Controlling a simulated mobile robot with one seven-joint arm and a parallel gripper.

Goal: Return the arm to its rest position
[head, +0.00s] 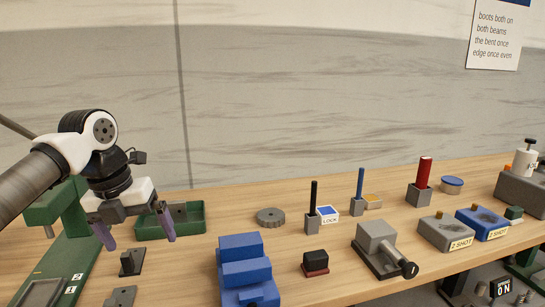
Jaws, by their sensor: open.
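My gripper (135,230) hangs at the left of the head view, above the bench. Its two purple-tipped fingers are apart, with nothing visible between them. The arm comes in from the left edge and bends down at a black and white wrist joint. The gripper is in front of a green tray (192,227) that holds a dark grey piece, and close to a green machine frame (62,212). No wrist view is given, so the exact gap to the bench cannot be told.
Blue stepped blocks (245,272), a grey clamp-like block (378,243), a black block with a red base (315,262) and upright rods in grey holders stand on the wooden bench (285,220). Yellow-labelled boxes (447,232) are at the right. A wall stands behind.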

